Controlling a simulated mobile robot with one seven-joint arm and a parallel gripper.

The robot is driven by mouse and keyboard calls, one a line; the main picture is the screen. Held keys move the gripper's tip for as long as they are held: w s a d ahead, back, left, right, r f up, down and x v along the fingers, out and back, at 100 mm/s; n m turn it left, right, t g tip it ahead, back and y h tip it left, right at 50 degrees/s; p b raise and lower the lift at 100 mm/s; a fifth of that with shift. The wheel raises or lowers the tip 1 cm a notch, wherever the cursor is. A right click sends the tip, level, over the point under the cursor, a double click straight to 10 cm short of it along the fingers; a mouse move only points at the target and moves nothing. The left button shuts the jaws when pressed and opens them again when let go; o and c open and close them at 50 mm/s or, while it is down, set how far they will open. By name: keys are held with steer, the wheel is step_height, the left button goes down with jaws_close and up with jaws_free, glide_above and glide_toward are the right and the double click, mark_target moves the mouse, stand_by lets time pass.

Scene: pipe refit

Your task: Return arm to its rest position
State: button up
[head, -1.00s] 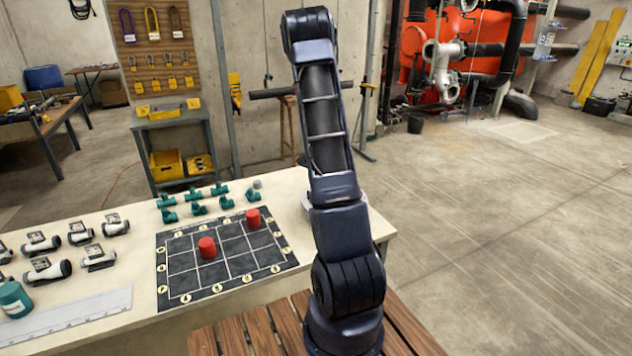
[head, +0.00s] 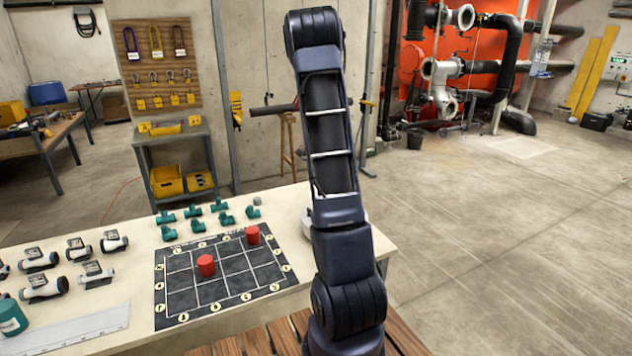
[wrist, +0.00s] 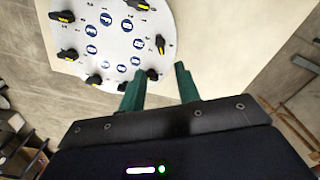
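My arm rises through the middle of the head view, and my gripper is hidden behind it there. In the wrist view my gripper (wrist: 160,72) shows two green fingers, spread apart with a clear gap. I see nothing held between them. Beyond the fingertips lies a round white board (wrist: 112,22) with blue round marks and several black-and-yellow pieces on it. The fingers appear apart from it. In the head view only a small white edge of a round thing shows beside my arm.
The cream table (head: 120,228) carries a dark grid mat (head: 181,302) with two red cylinders (head: 206,265) (head: 252,235), several teal fittings (head: 194,212), white-and-black pipe pieces (head: 96,273), a teal jar (head: 11,318) and a ruler (head: 75,335). A grey cart (head: 177,150) stands behind. Floor at right is clear.

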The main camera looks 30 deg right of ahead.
stand_by(0.5)
steer(key=s+a+r+n+t, duration=0.2)
steer(key=s+a+r+n, duration=0.4)
steer(key=s+a+r, duration=0.95)
steer(key=s+a+r+n+t, duration=0.1)
steer(key=s+a+r+n, duration=0.1)
steer(key=s, duration=0.8)
steer(key=s+a+r+n+t, duration=0.1)
steer(key=s+a+n, duration=0.3)
steer(key=s, duration=0.6)
steer(key=shift+s+a+r+t, duration=0.15)
steer(key=shift+s+r+t, duration=0.2)
steer(key=shift+r, duration=0.45)
stand_by(0.6)
